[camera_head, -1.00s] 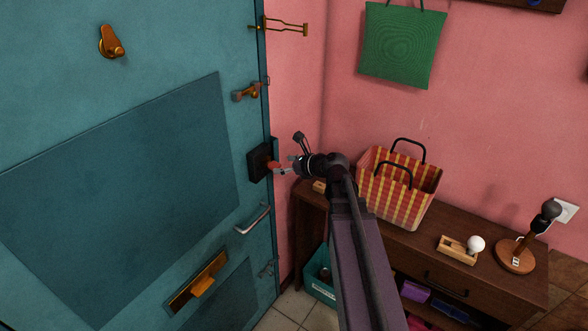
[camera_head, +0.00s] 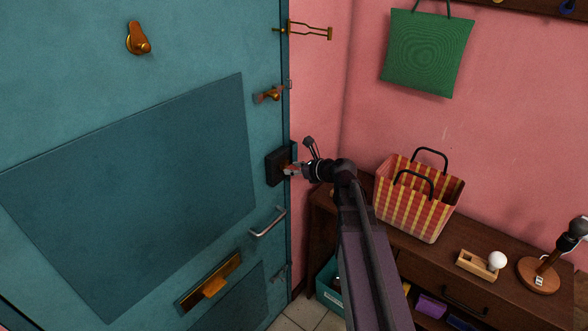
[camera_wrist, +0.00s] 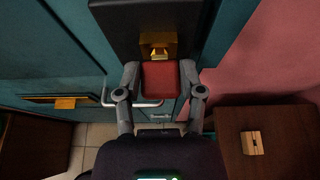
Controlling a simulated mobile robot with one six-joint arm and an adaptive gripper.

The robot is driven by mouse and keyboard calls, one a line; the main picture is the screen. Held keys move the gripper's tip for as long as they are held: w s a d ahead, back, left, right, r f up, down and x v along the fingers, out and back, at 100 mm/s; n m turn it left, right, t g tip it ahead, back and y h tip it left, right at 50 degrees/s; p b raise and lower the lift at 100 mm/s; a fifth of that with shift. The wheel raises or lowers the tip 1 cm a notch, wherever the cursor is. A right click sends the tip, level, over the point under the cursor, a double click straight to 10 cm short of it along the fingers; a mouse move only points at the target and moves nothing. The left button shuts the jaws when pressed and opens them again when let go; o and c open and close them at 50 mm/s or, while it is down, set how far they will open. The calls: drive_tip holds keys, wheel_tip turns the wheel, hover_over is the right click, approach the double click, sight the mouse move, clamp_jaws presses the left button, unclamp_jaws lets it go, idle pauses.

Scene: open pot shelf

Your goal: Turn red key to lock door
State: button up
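The teal door (camera_head: 130,180) fills the left of the head view. A dark lock box (camera_head: 277,166) sits near its right edge; its dark face also shows at the top of the wrist view (camera_wrist: 135,15). The red key (camera_wrist: 161,82) points into the brass keyhole part (camera_wrist: 158,45) of the lock. My gripper (camera_wrist: 161,76) has one finger on each side of the red key head, both against it. In the head view my gripper (camera_head: 293,169) is at the lock and mostly hides the key.
A pull handle (camera_head: 268,222) and a brass mail slot (camera_head: 211,282) sit lower on the door; a latch (camera_head: 270,94) is above the lock. A dark wooden cabinet (camera_head: 400,250) with a checked bag (camera_head: 418,200) stands right of my arm.

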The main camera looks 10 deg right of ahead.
drive_tip(key=shift+c, duration=0.8)
drive_tip(key=o, duration=0.4)
drive_tip(key=c, duration=0.3)
drive_tip(key=shift+n+t+h, duration=0.4)
drive_tip(key=shift+n+h, duration=0.2)
drive_tip(key=shift+n, duration=0.4)
drive_tip(key=shift+c, duration=0.2)
drive_tip(key=shift+s, duration=0.1)
